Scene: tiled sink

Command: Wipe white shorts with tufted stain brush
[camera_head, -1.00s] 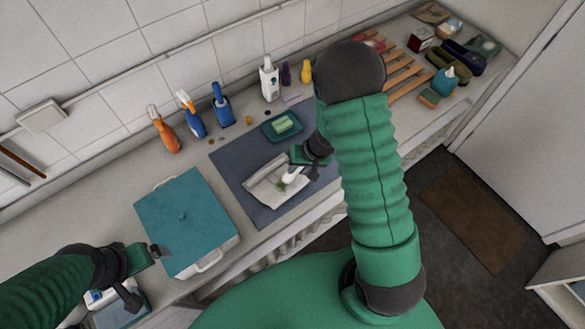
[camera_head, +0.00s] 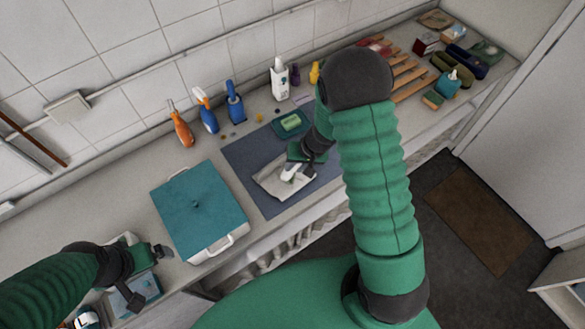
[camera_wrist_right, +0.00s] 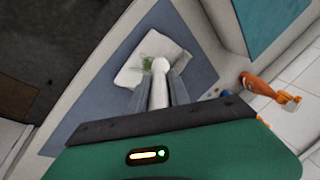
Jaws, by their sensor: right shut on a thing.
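The white shorts (camera_head: 268,181) lie folded on the blue-grey mat (camera_head: 238,150). They also show in the wrist view (camera_wrist_right: 130,73), with a green stain (camera_wrist_right: 147,63) near the brush. My right gripper (camera_head: 298,168) is over the right part of the shorts, shut on the white stain brush (camera_wrist_right: 159,85). The brush's rounded end points at the shorts beside the stain; its tufts are hidden, and I cannot tell whether they touch the cloth. My left gripper (camera_head: 163,251) hangs at the lower left, away from the shorts, near the lidded box; its jaw opening is unclear.
A teal-lidded white box (camera_head: 200,215) stands left of the mat. A green soap dish (camera_head: 291,123) sits at the mat's back edge. A wooden rack (camera_head: 408,78) and small items fill the right end.

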